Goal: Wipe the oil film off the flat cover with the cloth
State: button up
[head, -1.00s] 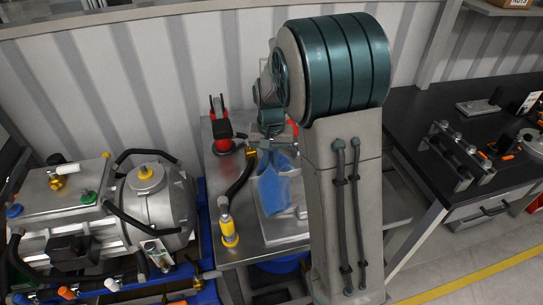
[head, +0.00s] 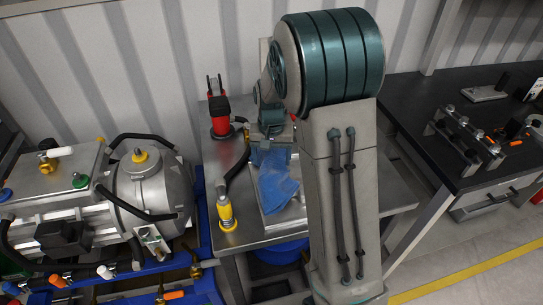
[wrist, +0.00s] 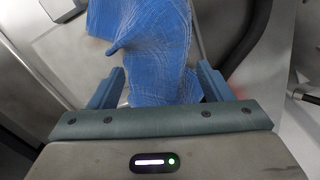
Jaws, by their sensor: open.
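The blue cloth (head: 278,188) lies crumpled on the light grey flat cover (head: 296,214) on the metal bench. In the wrist view the cloth (wrist: 150,45) fills the upper middle, with a raised fold, and reaches down between my fingers. My gripper (wrist: 160,85) is open, one finger on each side of the cloth's near end and not closed on it. In the head view my gripper (head: 270,145) is at the cloth's far end, partly hidden by my arm. My arm hides the cover's right part. I cannot make out the oil film.
A red tool (head: 218,118) and a yellow-collared grey tool (head: 226,212) stand left of the cover, with a black hose (head: 238,165) between. The silver drive unit (head: 140,200) is at the left. A dark workbench (head: 440,110) with fixtures is at the right.

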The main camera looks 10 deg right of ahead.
aim_at(271, 172)
jog(key=shift+f, duration=0.1)
jog(key=shift+f+b, duration=1.2)
jog(key=shift+f, duration=0.25)
jog(key=c, duration=1.4)
jog(key=shift+s+d+r+p, duration=0.1)
jog(key=shift+r+p, duration=0.4)
jog(key=shift+r, duration=0.4)
grip_shut()
jog(key=shift+r+p, duration=0.55)
jog(key=shift+p, duration=0.8)
